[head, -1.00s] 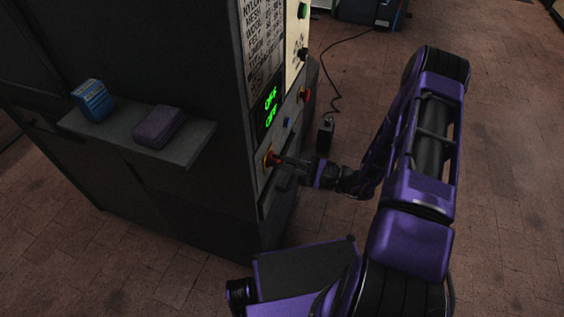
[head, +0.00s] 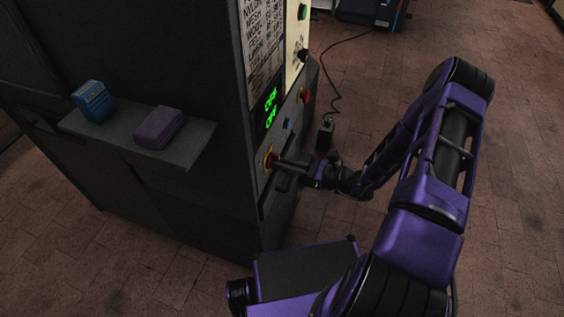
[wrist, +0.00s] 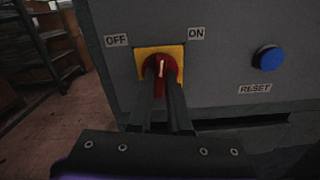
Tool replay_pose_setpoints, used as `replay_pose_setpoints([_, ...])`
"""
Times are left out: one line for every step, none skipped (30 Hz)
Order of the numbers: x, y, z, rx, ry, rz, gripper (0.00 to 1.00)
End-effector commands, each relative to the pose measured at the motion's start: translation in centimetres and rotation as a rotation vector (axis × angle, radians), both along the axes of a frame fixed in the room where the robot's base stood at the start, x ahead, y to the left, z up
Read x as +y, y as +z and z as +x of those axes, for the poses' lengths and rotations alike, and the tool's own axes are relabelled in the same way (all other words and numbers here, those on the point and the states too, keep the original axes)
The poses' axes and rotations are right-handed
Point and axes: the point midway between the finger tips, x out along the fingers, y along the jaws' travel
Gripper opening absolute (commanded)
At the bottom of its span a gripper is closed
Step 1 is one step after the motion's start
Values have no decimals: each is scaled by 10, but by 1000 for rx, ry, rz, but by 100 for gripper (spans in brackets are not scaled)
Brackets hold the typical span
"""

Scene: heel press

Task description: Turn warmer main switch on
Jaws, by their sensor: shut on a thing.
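The warmer main switch is a red rotary knob (wrist: 160,66) on a yellow square plate (wrist: 176,52), with OFF labelled at its left and ON at its right. A pale mark on the knob points nearly straight up in the wrist view. My gripper (wrist: 163,80) has its two dark fingers on either side of the knob and is shut on it. In the head view the knob (head: 269,160) is on the machine's front, with my gripper (head: 276,162) reaching it from the right. The green display (head: 271,107) above reads OFF on two lines.
A blue RESET button (wrist: 268,60) is right of the switch. Another red knob (head: 305,96) and a small blue button (head: 288,124) are on the same face. A shelf (head: 187,155) holds a blue box (head: 93,101) and a purple block (head: 159,127). Open floor lies at the right.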

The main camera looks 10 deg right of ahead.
Motion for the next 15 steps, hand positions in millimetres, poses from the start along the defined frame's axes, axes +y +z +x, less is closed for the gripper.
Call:
replay_pose_setpoints([-1, 1, 0, 39, -1, 24, 0])
replay_pose_setpoints([-1, 1, 0, 64, -1, 38, 0])
replay_pose_setpoints([-1, 1, 0, 97, -1, 57, 0])
replay_pose_setpoints([-1, 1, 0, 121, -2, 71, 0])
replay_pose_setpoints([-1, 1, 0, 145, -2, 85, 0])
replay_pose_setpoints([-1, 1, 0, 178, -2, 102, 0])
replay_pose_setpoints([-1, 1, 0, 201, -2, 116, 0])
replay_pose_setpoints([-1, 1, 0, 224, -2, 129, 0])
replay_pose_setpoints([-1, 1, 0, 254, -2, 146, 0])
replay_pose_setpoints([-1, 1, 0, 275, -2, 158, 0])
replay_pose_setpoints([-1, 1, 0, 295, -1, 170, 0])
replay_pose_setpoints([-1, 0, 0, 323, -1, 186, 0])
replay_pose_setpoints([-1, 0, 0, 343, -1, 198, 0])
replay_pose_setpoints([-1, 0, 0, 361, -1, 208, 0])
replay_pose_setpoints([0, 0, 0, 385, -1, 222, 0])
